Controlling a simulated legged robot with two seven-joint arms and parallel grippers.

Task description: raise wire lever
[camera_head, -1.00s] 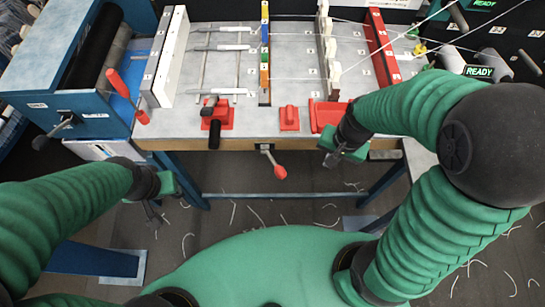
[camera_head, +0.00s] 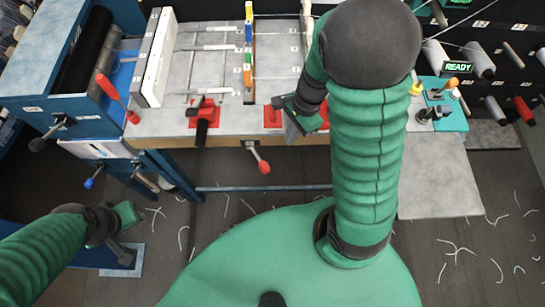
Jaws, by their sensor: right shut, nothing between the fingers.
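Several red-handled levers show, and I cannot tell which one is the wire lever. One lever (camera_head: 258,157) hangs from the table's front edge, its red knob pointing down. A red clamp with a black handle (camera_head: 202,119) sits on the tabletop near that edge. A long red handle (camera_head: 116,97) slants beside the blue roller unit at left. My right gripper (camera_head: 296,132) is shut and empty over the front edge, right of the hanging lever and apart from it. My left gripper (camera_head: 128,249) is low at left, away from the levers; its finger opening is unclear.
The loom table (camera_head: 225,128) carries white bars, rods and an upright strip with coloured blocks (camera_head: 248,60). My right arm hides its right part. A teal tray (camera_head: 450,118) with small handles stands at right, near spools (camera_head: 472,60). Cut wires litter the floor.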

